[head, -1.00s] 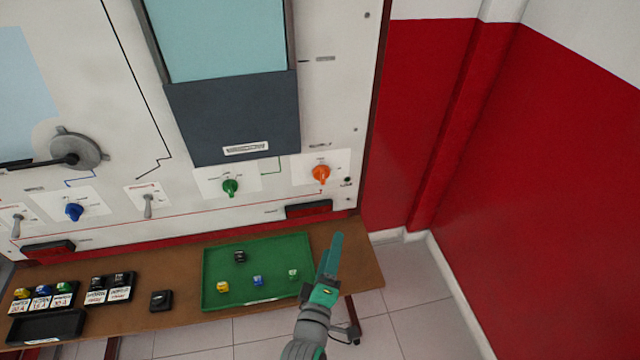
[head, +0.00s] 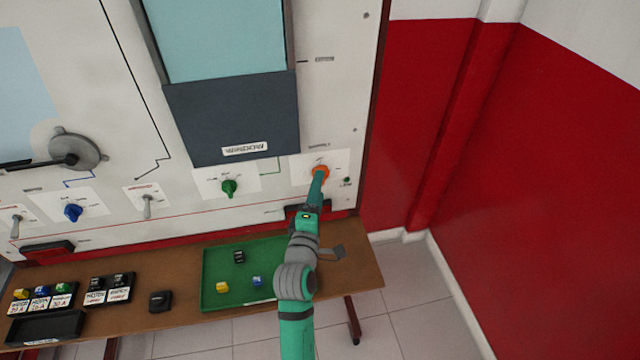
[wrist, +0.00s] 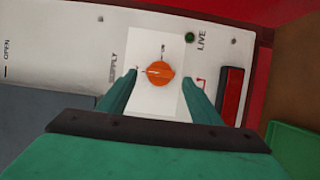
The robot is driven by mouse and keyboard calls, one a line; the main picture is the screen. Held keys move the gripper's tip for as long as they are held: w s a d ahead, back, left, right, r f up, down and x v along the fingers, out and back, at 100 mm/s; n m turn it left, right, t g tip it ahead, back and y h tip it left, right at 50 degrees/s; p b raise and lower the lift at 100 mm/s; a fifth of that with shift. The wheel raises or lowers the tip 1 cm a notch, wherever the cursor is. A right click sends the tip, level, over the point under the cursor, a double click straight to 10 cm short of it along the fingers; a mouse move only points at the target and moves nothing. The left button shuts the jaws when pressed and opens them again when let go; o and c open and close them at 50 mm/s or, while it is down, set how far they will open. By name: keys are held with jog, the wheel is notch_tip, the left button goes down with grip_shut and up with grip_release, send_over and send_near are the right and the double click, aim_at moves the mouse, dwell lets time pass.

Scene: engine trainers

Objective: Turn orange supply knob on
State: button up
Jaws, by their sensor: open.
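The orange supply knob (head: 320,171) sits on a white plate at the right of the panel, partly hidden by my gripper in the head view. In the wrist view the orange knob (wrist: 159,73) shows whole, with a pale pointer line on its left part. My gripper (head: 317,186) is in front of the panel at the knob. Its two teal fingers (wrist: 158,90) are open, one on each side of the knob in the picture, with visible gaps. I cannot tell how far the fingertips are from the panel.
A green lamp (wrist: 190,38) marked LIVE is beside the knob plate. A red block (wrist: 231,95) is close to one finger. The green knob (head: 229,188) is to the left. Below, a green tray (head: 212,290) with small coloured pieces lies on the wooden bench (head: 180,262).

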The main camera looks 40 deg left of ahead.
jog(key=shift+x, duration=1.45)
jog(key=c, duration=1.1)
